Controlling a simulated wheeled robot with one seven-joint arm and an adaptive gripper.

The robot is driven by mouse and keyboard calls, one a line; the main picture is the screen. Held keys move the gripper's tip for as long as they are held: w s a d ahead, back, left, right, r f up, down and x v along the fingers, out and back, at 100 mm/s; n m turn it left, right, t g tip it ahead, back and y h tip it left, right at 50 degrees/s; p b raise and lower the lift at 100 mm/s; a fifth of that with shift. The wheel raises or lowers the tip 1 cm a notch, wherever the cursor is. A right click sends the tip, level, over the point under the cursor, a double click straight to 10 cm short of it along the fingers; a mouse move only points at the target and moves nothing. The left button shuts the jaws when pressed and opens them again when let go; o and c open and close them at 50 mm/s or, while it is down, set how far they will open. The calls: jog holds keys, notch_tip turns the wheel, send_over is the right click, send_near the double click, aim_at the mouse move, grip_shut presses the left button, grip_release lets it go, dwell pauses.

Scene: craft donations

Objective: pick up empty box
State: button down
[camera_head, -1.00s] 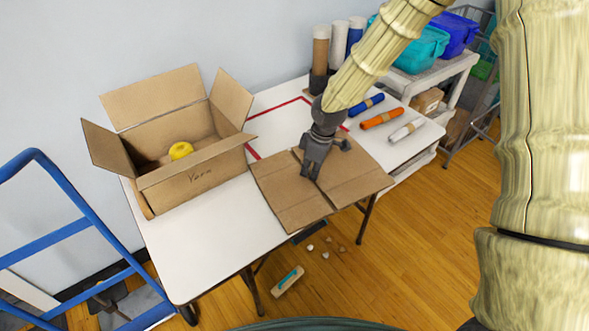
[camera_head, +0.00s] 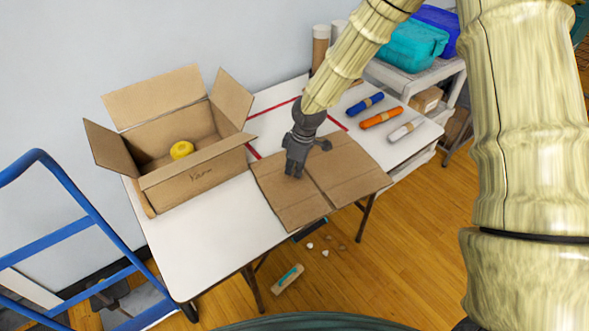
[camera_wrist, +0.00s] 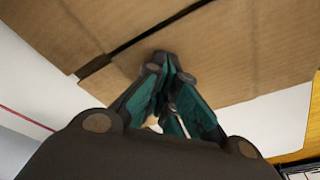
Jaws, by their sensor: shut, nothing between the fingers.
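A flattened brown cardboard box (camera_head: 345,180) lies on the white table, its panels meeting at a dark seam; it also fills the top of the wrist view (camera_wrist: 235,50). My gripper (camera_head: 294,174) points down over the left part of the flat cardboard. In the wrist view its teal-padded fingers (camera_wrist: 166,68) meet at the tips with no cardboard between them. I cannot tell whether the tips touch the cardboard.
Blue (camera_head: 365,104), orange (camera_head: 381,118) and white (camera_head: 406,130) rolls lie at the table's right. Red tape (camera_head: 275,108) marks the table. A blue hand truck (camera_head: 75,225) stands at left. A brush (camera_head: 288,279) and scraps lie on the floor. The table's front left is clear.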

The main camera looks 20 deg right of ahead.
aim_at(308, 180)
jog(key=s+d+p, duration=0.1)
jog(key=s+d, duration=0.2)
jog(key=shift+d+f+p, duration=0.2)
jog(key=shift+d+p, duration=0.05)
jog(key=shift+p, duration=0.1)
jog(key=shift+f, duration=0.15)
jog(key=shift+d, duration=0.1)
jog(key=shift+r+p, duration=0.45)
jog(key=shift+r, duration=0.05)
jog(key=shift+w+r, duration=0.15)
jog(key=shift+w, duration=0.05)
jog(key=shift+s+r+p, duration=0.1)
jog(key=shift+r+p, duration=0.15)
jog(key=shift+p, duration=0.5)
